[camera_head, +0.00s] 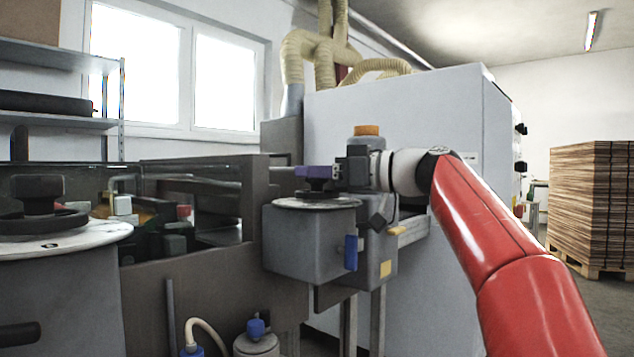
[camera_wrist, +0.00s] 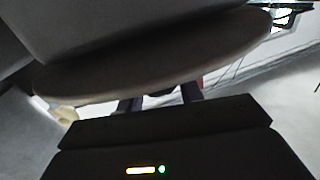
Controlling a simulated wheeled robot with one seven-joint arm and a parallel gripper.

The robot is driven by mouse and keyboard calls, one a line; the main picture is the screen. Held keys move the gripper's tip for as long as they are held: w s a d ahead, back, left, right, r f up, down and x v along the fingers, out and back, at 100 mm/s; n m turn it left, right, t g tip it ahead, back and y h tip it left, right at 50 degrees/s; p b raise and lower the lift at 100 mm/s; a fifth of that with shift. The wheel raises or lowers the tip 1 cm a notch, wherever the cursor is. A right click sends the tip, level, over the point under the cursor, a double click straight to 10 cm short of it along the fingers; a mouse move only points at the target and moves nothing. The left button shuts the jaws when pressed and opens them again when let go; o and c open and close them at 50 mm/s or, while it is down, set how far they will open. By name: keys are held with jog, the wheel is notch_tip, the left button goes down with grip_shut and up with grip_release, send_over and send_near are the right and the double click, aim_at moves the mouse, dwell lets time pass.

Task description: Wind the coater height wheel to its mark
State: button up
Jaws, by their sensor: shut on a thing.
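The coater height wheel (camera_head: 317,193) is a dark, low wheel on a pale round dial plate (camera_head: 340,204) that tops a grey housing. My gripper (camera_head: 313,173) reaches in from the right, level, with its purple fingers shut on the wheel's upper part, just above the plate. The gripped part is mostly hidden by the fingers. In the wrist view, the two dark fingers (camera_wrist: 162,101) show beneath the broad curved edge of the round plate (camera_wrist: 150,85). I cannot make out the mark or any pointer in either view.
A second dark handwheel (camera_head: 40,215) on a white round dial (camera_head: 75,240) stands at the near left. A blue lever (camera_head: 351,252) sticks out from the housing. A tall grey cabinet (camera_head: 400,115) stands behind my arm. Stacked boards (camera_head: 595,205) stand at right.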

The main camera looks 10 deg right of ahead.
jog(key=shift+s+a+f+m+t+h+b, duration=0.1)
jog(key=shift+f+m+t+h+b, duration=0.2)
jog(key=shift+m+t+h+b, duration=0.65)
jog(key=shift+r+m+t+h+b, duration=0.15)
jog(key=shift+m+t+h+b, duration=0.65)
jog(key=shift+t+h, duration=0.3)
jog(key=shift+a+r+m+t+h, duration=0.15)
jog(key=shift+m+t+h, duration=0.5)
jog(key=shift+m+h, duration=0.45)
jog(key=h, duration=0.1)
jog(key=m+h, duration=0.1)
jog(key=shift+r+t+h+p, duration=0.25)
jog(key=shift+t+h+p, duration=0.05)
jog(key=shift+t+h, duration=0.1)
jog(key=m+h+p, duration=0.1)
jog(key=h+p, duration=0.1)
jog(key=m+h+p, duration=0.2)
jog(key=shift+d+t, duration=0.2)
jog(key=shift+t, duration=0.2)
jog(key=shift+m+h+p, duration=0.25)
jog(key=shift+h+p, duration=0.1)
jog(key=shift+p, duration=0.45)
jog(key=shift+f+h+p, duration=0.1)
jog(key=shift+h+p, duration=0.3)
jog(key=shift+p, duration=0.05)
jog(key=shift+f+m, duration=0.15)
jog(key=shift+m, duration=0.15)
